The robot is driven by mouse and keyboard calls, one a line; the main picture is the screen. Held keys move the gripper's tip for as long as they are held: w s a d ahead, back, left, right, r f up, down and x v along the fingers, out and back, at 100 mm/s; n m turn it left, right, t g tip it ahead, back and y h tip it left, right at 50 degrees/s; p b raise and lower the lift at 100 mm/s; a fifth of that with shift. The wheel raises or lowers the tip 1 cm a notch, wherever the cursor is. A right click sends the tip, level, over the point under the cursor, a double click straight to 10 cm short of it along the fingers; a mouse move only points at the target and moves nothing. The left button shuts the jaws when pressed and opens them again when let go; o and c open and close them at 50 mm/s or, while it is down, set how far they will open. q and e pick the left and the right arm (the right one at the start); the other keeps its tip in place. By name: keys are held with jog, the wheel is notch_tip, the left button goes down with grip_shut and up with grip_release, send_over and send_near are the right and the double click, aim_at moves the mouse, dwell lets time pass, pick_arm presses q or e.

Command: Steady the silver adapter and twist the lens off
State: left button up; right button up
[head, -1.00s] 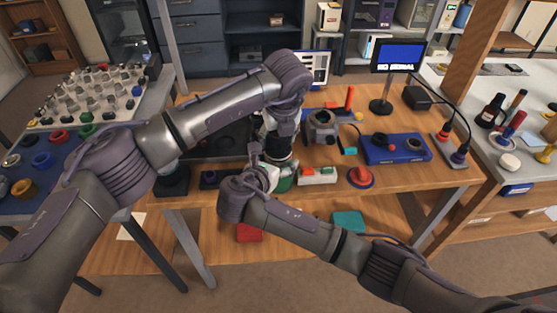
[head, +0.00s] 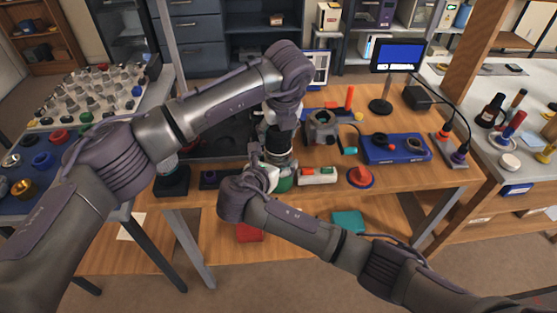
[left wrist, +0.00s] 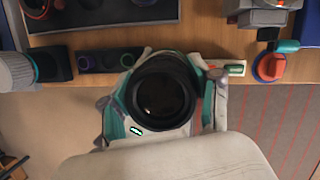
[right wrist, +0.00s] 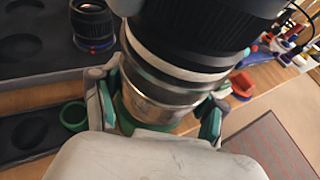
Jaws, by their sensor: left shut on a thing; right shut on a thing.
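The black lens (head: 279,139) stands upright over the workbench and shows end-on in the left wrist view (left wrist: 161,97). Its lower end meets the silver adapter (right wrist: 160,98); I see no clear gap between them. My left gripper (head: 279,120) reaches down from above and is shut on the lens; its fingertips are hard to make out. My right gripper (right wrist: 158,108) is shut around the silver adapter from the front, one finger on each side. The adapter sits above a green base (head: 286,184), mostly hidden by the right gripper.
A white block with red and green buttons (head: 317,175) and a red round knob (head: 360,176) stand close to the right. A blue tray (head: 397,149) lies further right. A smaller lens (right wrist: 91,24) stands in a dark tray (right wrist: 45,62) behind.

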pick_arm(q)
jog(key=shift+r, duration=0.35)
pick_arm(e)
jog(key=shift+f, duration=0.1)
pick_arm(q)
jog(key=shift+r, duration=2.45)
pick_arm(e)
jog(key=o, duration=1.6)
